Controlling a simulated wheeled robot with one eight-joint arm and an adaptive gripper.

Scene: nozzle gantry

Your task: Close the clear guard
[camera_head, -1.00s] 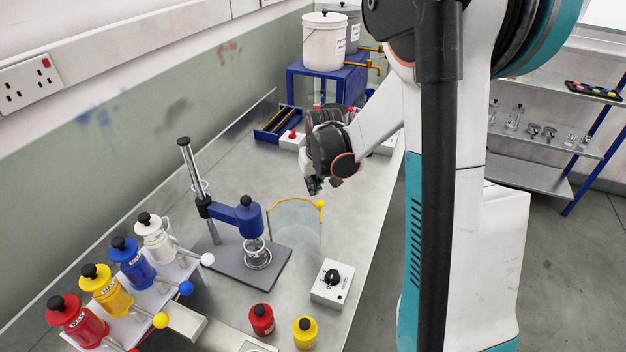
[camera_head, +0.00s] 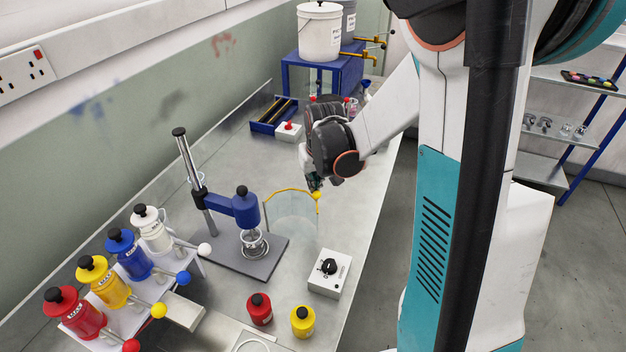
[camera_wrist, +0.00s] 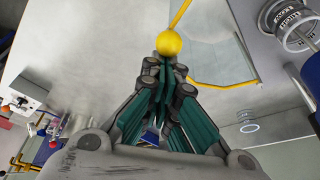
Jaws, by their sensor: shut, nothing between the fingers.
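The clear guard (camera_head: 290,207) is a curved see-through panel with a yellow top edge. A yellow ball knob (camera_head: 317,195) sits at the guard's free end. My gripper (camera_head: 313,183) is shut and empty, with its tips right at the knob. In the wrist view the knob (camera_wrist: 169,43) lies just beyond the fingertips (camera_wrist: 166,66); I cannot tell whether they touch. The guard's yellow edge (camera_wrist: 222,84) runs to the right there.
A white box with a black dial (camera_head: 329,272) stands in front of the guard, near the table's right edge. Several pump bottles (camera_head: 112,282) line the left. The bench behind the stand is mostly clear.

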